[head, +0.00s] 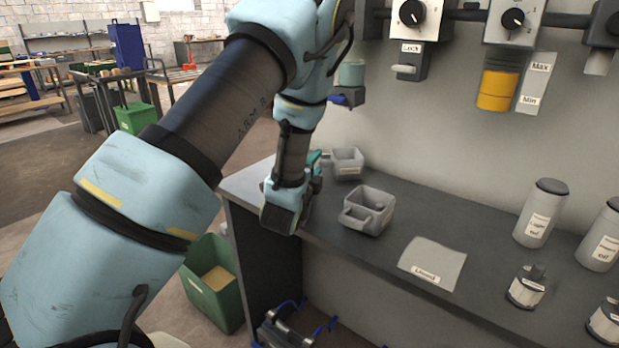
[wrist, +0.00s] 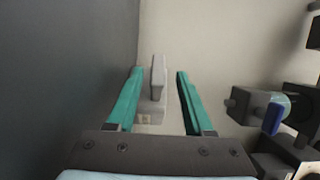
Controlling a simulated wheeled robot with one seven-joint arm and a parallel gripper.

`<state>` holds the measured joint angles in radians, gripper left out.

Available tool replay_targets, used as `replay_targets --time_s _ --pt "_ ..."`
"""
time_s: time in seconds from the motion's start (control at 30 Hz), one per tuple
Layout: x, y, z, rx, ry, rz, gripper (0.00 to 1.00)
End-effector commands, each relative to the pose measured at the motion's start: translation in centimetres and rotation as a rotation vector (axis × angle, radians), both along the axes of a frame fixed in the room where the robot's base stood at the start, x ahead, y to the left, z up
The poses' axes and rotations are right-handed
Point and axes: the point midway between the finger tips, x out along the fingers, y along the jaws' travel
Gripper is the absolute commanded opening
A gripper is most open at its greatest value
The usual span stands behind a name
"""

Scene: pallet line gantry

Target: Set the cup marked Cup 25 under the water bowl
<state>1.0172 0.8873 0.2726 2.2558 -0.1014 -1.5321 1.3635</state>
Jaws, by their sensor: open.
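A small grey cup (head: 347,160) with a label and a handle stands at the back left end of the bench. A larger grey cup (head: 371,212) stands nearer. Neither label is readable, so I cannot tell which is Cup 25. My gripper (head: 314,162) is open beside the smaller cup's handle. In the wrist view, a grey part of that cup (wrist: 158,76) shows between the teal fingers, with gaps on both sides. A pale green vessel (head: 351,73) with a blue lever hangs above, partly behind my arm; it may be the water bowl.
A yellow-filled vessel (head: 498,88) hangs farther right under dials. A labelled grey sheet (head: 432,262) lies on the dark bench (head: 390,260). Labelled canisters (head: 541,213) and small jars (head: 527,288) stand at the right. A green bin (head: 212,282) stands below the bench's left end.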

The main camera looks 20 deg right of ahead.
Motion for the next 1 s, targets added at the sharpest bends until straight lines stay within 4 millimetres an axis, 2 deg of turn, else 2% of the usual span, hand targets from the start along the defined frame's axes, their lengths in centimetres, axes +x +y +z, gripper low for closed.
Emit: replay_targets --time_s 0.2,0.4,1.0 --pt "-3.3 3.0 -0.2 0.002 0.002 0.000 0.52" --pt "-4.8 4.4 -0.1 -0.001 0.001 0.000 0.52" --pt "-5.1 4.7 0.0 -0.001 0.001 0.001 0.52"
